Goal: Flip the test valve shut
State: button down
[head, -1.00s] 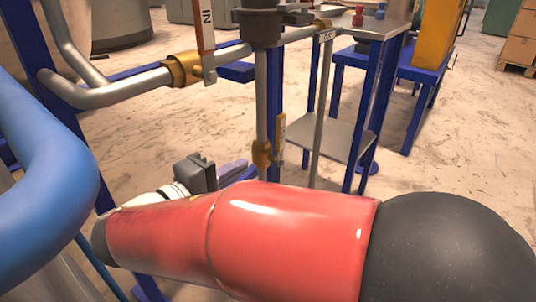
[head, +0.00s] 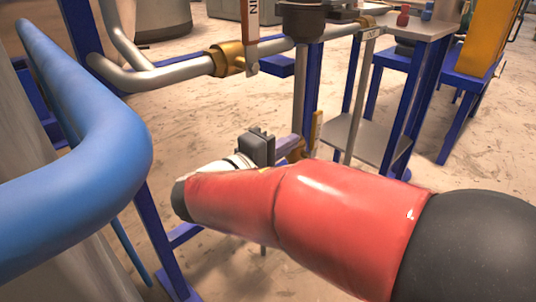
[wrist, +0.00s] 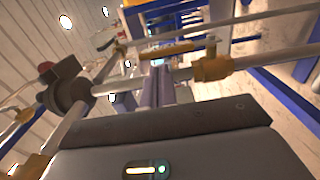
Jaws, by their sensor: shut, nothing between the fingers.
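The test valve is a brass body (head: 297,150) low on the upright pipe, with a narrow orange handle (head: 316,128) standing along the pipe. In the head view, my red arm hides its lower part. The wrist view shows the brass body (wrist: 212,67) on the pipe and the handle (wrist: 165,50) lying in line with the pipe. My gripper (head: 294,147) is beside the valve, partly hidden by the arm. In the wrist view, my gripper (wrist: 158,70) has its fingers together and empty, with the tips close to the pipe and handle. I cannot tell whether they touch.
An inlet valve (head: 228,60) with a handle marked IN is on the left pipe. A dark cylindrical fitting (head: 304,20) tops the upright pipe. A thick blue pipe (head: 120,150) is at left. A metal shelf (head: 360,138) and blue frame posts stand behind at right.

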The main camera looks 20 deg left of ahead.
aim_at(313, 128)
jog(key=shift+x, duration=2.65)
jog(key=shift+r, duration=0.1)
